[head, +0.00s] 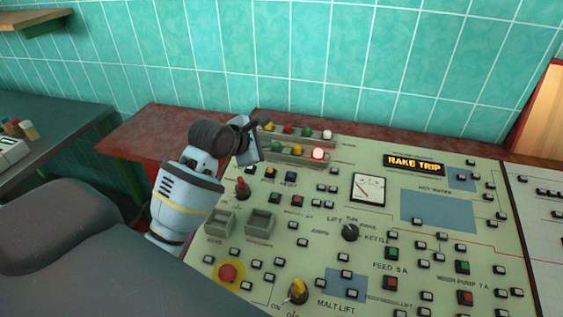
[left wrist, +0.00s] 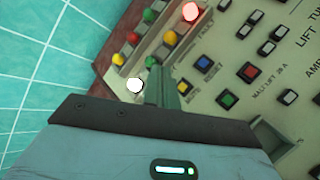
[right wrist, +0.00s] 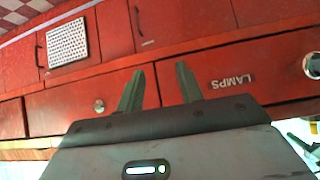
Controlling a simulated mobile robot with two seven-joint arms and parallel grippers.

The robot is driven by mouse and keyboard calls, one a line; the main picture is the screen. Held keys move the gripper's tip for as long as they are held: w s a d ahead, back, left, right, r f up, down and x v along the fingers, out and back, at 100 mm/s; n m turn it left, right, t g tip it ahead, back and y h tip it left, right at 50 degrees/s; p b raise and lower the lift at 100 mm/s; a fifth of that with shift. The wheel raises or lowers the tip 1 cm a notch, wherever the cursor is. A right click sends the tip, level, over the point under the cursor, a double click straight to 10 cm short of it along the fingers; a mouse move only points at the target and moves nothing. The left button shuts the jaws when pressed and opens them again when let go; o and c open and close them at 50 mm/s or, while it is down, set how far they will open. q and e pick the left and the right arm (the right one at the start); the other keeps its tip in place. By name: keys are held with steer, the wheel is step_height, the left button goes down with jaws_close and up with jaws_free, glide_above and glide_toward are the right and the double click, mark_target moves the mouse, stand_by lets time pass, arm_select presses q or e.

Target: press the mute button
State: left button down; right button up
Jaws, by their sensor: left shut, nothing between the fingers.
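The likely mute button is a small yellow push button (head: 270,172) on the pale green control panel, left of a blue button (head: 290,177). It also shows in the left wrist view as a yellow button (left wrist: 186,88), with a small blurred label beside it. My left gripper (head: 254,152) is shut and empty, above the panel's upper left part, near the lamp rows. My right gripper (right wrist: 159,72) is open and empty, facing red drawers.
Two lamp rows sit at the panel's back left, with one red lamp (head: 318,153) lit. A red emergency-style button (head: 228,272), a red toggle (head: 241,188) and a lift knob (head: 350,232) stand up from the panel. A tiled wall rises behind.

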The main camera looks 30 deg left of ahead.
arm_select(q)
glide_above(270, 171)
steer(key=s, duration=0.2)
step_height(270, 171, down, 7)
steer(key=shift+f, duration=0.1)
steer(key=shift+w+a+f+b, duration=0.1)
steer(key=shift+f+b, duration=0.2)
steer(key=shift+f, duration=0.25)
arm_select(e)
steer(key=shift+s+f, duration=0.3)
steer(key=shift+s, duration=0.2)
steer(key=shift+s+f, duration=0.25)
steer(key=shift+s, duration=0.25)
steer(key=shift+w+a+r, duration=0.1)
arm_select(q)
steer(key=shift+f, duration=0.15)
stand_by(0.9)
